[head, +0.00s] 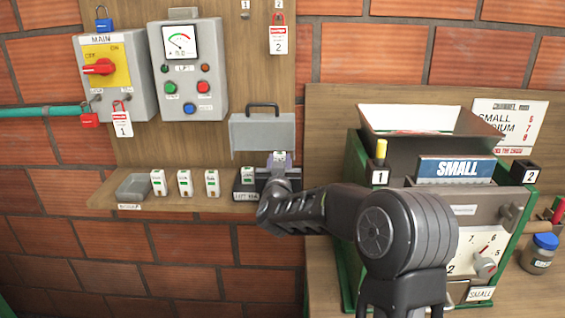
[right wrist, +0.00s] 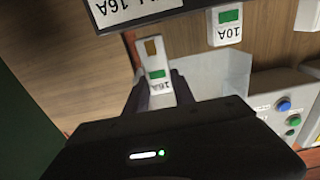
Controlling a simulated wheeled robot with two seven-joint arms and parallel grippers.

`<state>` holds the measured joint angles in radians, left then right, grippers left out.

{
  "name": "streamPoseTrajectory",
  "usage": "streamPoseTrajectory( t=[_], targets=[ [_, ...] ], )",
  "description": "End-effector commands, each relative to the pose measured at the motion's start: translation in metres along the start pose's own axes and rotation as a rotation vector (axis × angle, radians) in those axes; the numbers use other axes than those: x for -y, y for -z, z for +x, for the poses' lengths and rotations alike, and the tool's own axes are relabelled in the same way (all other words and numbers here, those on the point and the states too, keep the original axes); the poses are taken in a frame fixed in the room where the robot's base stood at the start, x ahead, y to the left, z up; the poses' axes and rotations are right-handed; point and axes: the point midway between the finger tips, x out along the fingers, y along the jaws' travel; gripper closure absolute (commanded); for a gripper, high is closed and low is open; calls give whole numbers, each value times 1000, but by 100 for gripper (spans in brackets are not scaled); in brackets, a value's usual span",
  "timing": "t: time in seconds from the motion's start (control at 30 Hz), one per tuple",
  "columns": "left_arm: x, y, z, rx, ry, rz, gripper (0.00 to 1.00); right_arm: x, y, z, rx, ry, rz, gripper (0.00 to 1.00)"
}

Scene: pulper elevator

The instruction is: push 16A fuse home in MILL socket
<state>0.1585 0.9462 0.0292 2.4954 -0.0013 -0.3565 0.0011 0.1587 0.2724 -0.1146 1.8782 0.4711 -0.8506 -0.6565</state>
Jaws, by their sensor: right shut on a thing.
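My right gripper (head: 281,170) is at the fuse box, under its raised grey cover (head: 262,135). In the right wrist view its fingers (right wrist: 160,92) are shut on a white 16A fuse (right wrist: 157,74) with a green label. A brass-coloured contact shows on the fuse. The fuse's top also shows in the head view (head: 280,157). The MILL socket's label (right wrist: 130,12), reading 16A, is beside it at the top of the wrist view. The socket itself is hidden, so I cannot tell how far the fuse is in. My left gripper is not in view.
A 10A fuse (head: 247,176) stands at the LIFT label, just left of my gripper. Several fuses (head: 184,183) and a grey tray (head: 133,187) sit on the shelf. The control box (head: 190,75) hangs above. The green-framed mill (head: 455,200) stands right.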

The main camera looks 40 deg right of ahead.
Motion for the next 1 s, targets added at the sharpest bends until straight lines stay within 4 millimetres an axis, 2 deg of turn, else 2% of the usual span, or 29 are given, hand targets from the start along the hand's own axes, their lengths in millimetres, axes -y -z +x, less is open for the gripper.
streamPoseTrajectory(
  t=[1.0],
  targets=[
    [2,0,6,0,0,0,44,2,-4,0,-1,0,1,100]
  ],
)
